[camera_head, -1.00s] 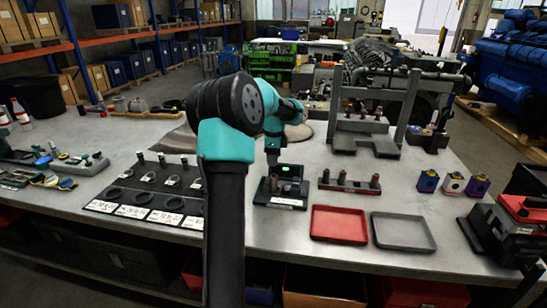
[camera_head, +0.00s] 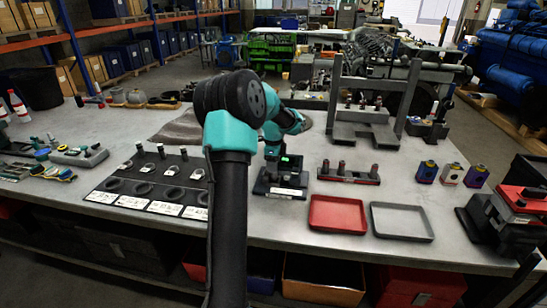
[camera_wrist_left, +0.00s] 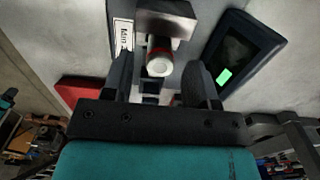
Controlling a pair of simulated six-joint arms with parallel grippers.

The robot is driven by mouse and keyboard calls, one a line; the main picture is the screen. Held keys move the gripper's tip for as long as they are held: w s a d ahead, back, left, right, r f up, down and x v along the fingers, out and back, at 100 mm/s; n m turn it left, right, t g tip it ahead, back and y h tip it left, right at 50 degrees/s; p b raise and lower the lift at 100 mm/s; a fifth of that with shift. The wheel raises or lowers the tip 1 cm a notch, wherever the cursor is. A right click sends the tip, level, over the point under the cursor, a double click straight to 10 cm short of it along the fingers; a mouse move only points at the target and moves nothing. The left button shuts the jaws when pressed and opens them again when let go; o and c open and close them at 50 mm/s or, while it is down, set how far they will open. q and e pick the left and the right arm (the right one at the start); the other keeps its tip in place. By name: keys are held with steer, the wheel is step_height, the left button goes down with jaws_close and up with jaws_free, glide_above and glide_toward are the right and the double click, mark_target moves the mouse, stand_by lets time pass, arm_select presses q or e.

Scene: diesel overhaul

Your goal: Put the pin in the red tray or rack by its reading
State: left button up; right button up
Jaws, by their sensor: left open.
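My left gripper (camera_head: 277,172) is at the black gauge (camera_head: 272,188) on the bench, mostly hidden by my own arm in the head view. In the left wrist view, its fingers (camera_wrist_left: 159,88) are open, one on each side of a pin (camera_wrist_left: 160,64) with a pale round end. The pin is at the gauge, by a metal block (camera_wrist_left: 166,22). The gauge's dark display (camera_wrist_left: 240,50) has a small green lit patch, too small to read. The red tray (camera_head: 338,229) lies right of the gauge and looks empty. The rack (camera_head: 346,179) behind it holds several pins. My right gripper is not in view.
A grey tray (camera_head: 402,236) sits right of the red one. A black board (camera_head: 150,185) with rings and labels lies left of my arm. A metal stand (camera_head: 365,135) is behind the rack. Small coloured blocks (camera_head: 450,174) and a red-black device (camera_head: 505,215) are further right.

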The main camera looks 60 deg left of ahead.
arm_select(q)
steer(key=shift+f, duration=1)
steer(key=shift+c, duration=0.4)
steer(key=c, duration=0.9)
steer(key=shift+r, duration=2.7)
steer(key=shift+w, duration=0.1)
